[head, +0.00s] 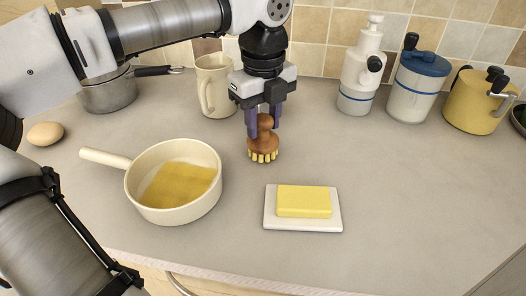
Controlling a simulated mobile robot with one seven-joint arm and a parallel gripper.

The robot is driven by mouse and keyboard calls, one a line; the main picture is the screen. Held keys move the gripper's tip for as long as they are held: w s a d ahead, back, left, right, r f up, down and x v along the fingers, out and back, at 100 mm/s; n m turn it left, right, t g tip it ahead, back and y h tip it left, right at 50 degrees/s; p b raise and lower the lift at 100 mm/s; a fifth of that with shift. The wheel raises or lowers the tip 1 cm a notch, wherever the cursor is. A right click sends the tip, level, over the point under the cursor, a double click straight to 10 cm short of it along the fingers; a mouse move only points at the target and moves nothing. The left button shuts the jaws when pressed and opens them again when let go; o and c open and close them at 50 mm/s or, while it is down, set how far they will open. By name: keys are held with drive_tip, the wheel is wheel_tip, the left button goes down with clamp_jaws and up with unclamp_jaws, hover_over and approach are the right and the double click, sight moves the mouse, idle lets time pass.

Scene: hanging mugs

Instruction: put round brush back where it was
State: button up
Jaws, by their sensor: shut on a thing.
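The round brush (264,144) has a brown wooden knob and body with pale yellow bristles pointing down. It is upright at the middle of the grey counter, right of the cream pan. My gripper (264,123) points straight down over it, its purple fingers shut on the brush's knob. The bristles are at or very near the counter; I cannot tell whether they touch it.
A cream pan (148,165) with yellow content stands left, and a butter block (304,201) on a white dish (270,218) in front. White bottle (358,75), blue-lidded jar (412,98) and yellow pot (475,103) line the back right. Counter at right is clear.

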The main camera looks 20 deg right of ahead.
drive_tip(key=shift+f+b, duration=0.3)
drive_tip(key=shift+f, duration=0.05)
drive_tip(key=o, duration=1.1)
drive_tip(key=shift+o, duration=0.5)
drive_tip(key=shift+o, duration=1.2)
wheel_tip(320, 180, up, 14)
drive_tip(key=shift+p, duration=0.45)
drive_tip(key=shift+f, duration=0.1)
